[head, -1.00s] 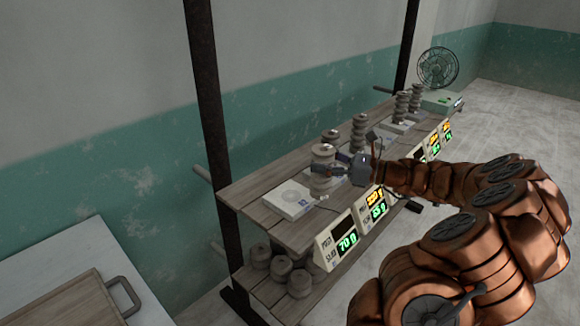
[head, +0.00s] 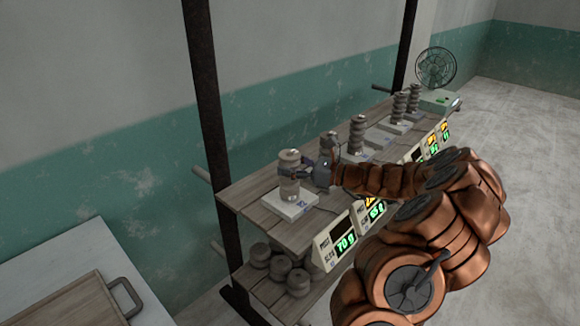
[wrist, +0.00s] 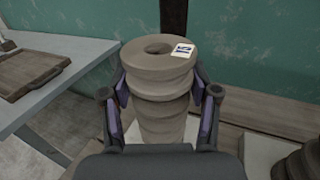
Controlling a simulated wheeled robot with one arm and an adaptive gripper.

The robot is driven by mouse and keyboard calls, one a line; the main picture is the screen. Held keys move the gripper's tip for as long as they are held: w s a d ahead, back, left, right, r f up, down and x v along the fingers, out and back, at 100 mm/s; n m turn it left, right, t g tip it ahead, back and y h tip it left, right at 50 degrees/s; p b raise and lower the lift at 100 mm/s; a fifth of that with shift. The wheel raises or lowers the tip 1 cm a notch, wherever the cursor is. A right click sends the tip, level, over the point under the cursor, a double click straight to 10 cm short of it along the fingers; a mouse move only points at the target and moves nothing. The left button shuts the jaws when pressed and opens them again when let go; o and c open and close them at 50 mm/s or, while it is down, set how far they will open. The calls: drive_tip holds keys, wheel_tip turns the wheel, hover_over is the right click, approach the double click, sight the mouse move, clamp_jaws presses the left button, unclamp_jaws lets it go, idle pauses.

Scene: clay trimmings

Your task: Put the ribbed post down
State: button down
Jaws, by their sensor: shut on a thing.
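The ribbed post (head: 288,159) is a grey-beige stack of rounded rings, upright, with a hole in its top and a small label seen in the wrist view (wrist: 160,60). My gripper (head: 300,173) is shut on the post's upper-middle part, with one finger on each side in the wrist view (wrist: 160,100). The post is over the nearest white scale (head: 299,209) on the wooden shelf; its foot looks at or just above the plate, and I cannot tell whether it touches. The scale's display (head: 337,243) has a dark upper line and a green 70 g below.
Several other ribbed posts (head: 358,138) stand along the shelf to the right, on white scales. A dark upright (head: 205,120) rises behind the shelf's left end. Several round pieces (head: 279,268) lie on the lower shelf. A fan (head: 436,68) stands at the far end.

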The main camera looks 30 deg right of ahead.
drive_tip(key=shift+f, duration=0.35)
drive_tip(key=shift+f, duration=0.1)
drive_tip(key=shift+c, duration=1.3)
unclamp_jaws()
drive_tip(key=shift+f, duration=0.1)
